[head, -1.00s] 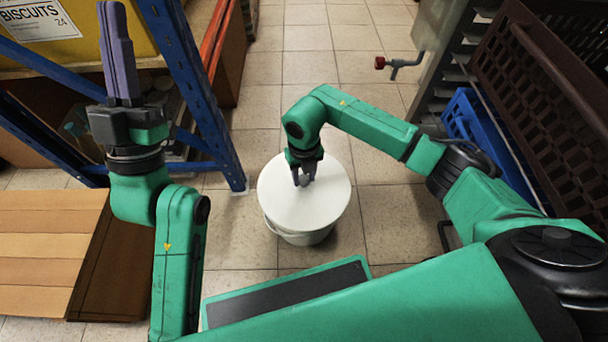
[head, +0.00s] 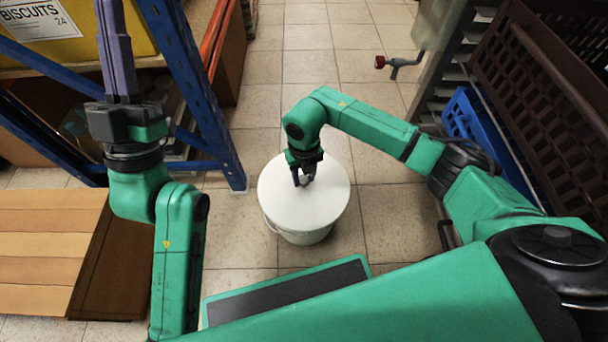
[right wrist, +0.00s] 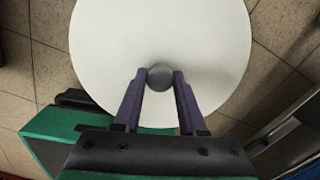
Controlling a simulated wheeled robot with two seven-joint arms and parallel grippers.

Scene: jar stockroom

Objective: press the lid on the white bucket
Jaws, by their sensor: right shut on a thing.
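The white bucket (head: 300,236) stands upright on the tiled floor in the middle of the head view. The round white lid (head: 322,205) lies over its top and looks level; I cannot tell whether its rim is pressed fully down. My right gripper (head: 304,180) points down at the lid's centre and is shut on the lid's grey round knob (right wrist: 160,77), with a purple finger on each side of it in the right wrist view. My left gripper (head: 113,50) is raised at the left, fingers pointing up, away from the bucket. Its fingers are seen edge-on, so their gap cannot be judged.
A blue rack post (head: 205,95) stands left of the bucket. A blue crate (head: 480,130) and a brown crate (head: 545,105) are on the right. A red-handled tap (head: 380,62) juts out behind. Tiled floor behind the bucket is clear.

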